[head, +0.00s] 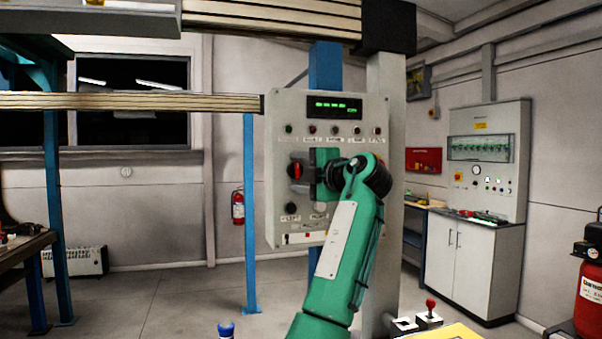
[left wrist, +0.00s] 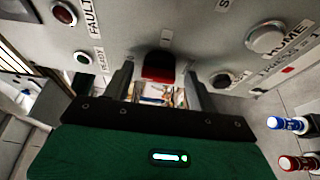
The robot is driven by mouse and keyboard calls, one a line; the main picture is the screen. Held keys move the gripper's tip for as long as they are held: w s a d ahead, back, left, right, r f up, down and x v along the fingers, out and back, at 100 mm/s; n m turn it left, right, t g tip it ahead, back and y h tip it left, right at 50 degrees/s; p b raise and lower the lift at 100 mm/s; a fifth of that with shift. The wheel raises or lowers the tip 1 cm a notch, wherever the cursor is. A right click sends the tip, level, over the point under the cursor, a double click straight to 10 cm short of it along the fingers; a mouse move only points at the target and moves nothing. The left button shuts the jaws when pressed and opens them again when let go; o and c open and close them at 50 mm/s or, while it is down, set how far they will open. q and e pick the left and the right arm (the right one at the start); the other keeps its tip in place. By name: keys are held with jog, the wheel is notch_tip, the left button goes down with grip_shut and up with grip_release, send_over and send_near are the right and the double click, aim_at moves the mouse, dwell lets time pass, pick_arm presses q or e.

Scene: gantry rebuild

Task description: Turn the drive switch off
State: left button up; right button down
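The grey control panel (head: 375,115) stands upright in front of me, with a green display, a row of small buttons and labels. A red-handled rotary switch (head: 296,171) on a dark round base sits left of centre on it. I take it for the drive switch; its label is not readable. My left gripper (head: 312,172) is at the panel beside this switch in the head view. In the left wrist view the red handle (left wrist: 159,67) shows in the gap between the two dark, spread fingers (left wrist: 160,88). I cannot tell whether they touch it. My right gripper is out of view.
A black knob (head: 291,208) sits below the switch. In the left wrist view a pale round button (left wrist: 267,38) and a dark knob (left wrist: 222,79) lie near the fingers. A blue post (head: 250,200) and grey column (head: 386,220) flank the panel. A joystick (head: 430,308) stands lower right.

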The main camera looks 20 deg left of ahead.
pick_arm(q)
jog(key=shift+d, duration=0.1)
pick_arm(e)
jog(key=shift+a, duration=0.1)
pick_arm(q)
jog(key=shift+s+d, duration=0.15)
jog(key=shift+d, duration=0.1)
jog(key=b+v, duration=0.3)
jog(key=v, duration=1)
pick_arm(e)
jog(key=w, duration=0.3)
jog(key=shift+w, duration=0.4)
pick_arm(q)
jog(key=shift+s, duration=0.1)
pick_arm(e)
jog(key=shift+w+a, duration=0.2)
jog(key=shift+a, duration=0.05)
